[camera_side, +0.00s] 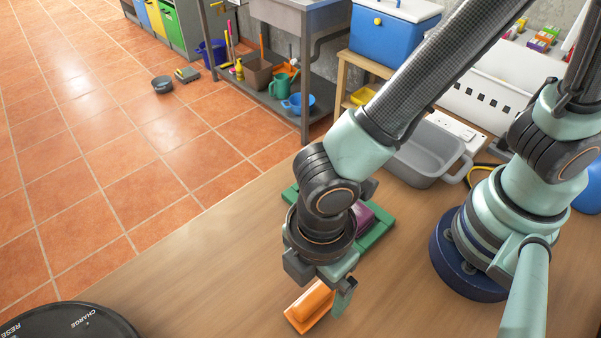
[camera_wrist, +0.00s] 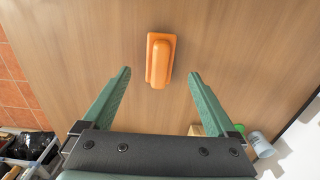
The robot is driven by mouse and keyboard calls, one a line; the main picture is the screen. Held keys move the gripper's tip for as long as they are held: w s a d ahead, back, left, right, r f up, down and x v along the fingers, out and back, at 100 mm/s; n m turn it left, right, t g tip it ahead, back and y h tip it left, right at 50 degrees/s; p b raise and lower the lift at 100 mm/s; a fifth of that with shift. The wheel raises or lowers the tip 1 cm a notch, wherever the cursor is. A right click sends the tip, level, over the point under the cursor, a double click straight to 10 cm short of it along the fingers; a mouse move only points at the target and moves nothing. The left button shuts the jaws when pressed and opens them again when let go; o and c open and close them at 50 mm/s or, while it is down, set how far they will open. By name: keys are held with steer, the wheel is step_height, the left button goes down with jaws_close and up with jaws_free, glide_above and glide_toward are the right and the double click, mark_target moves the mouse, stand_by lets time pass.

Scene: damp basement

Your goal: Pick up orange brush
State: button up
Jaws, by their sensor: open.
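The orange brush (camera_side: 312,305) lies on the wooden table (camera_side: 215,275) near its front edge in the side view. In the wrist view the brush (camera_wrist: 160,60) lies lengthwise, ahead of the fingertips and centred between their lines. My gripper (camera_wrist: 160,74) is open and empty, with one green finger on each side. I cannot tell the exact height of the fingertips above the table.
A green tray (camera_side: 376,236) with a purple item (camera_side: 363,217) sits behind my gripper. A grey bin (camera_side: 425,155) stands farther back. A round black device (camera_side: 65,322) is at the lower left. Table to the left of the brush is clear.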

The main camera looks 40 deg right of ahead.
mark_target(314, 296)
steer(key=shift+a+f, duration=0.1)
steer(key=shift+f, duration=3.3)
jaws_close()
steer(key=shift+r, duration=0.2)
step_height(314, 296, up, 20)
steer(key=shift+f, duration=0.15)
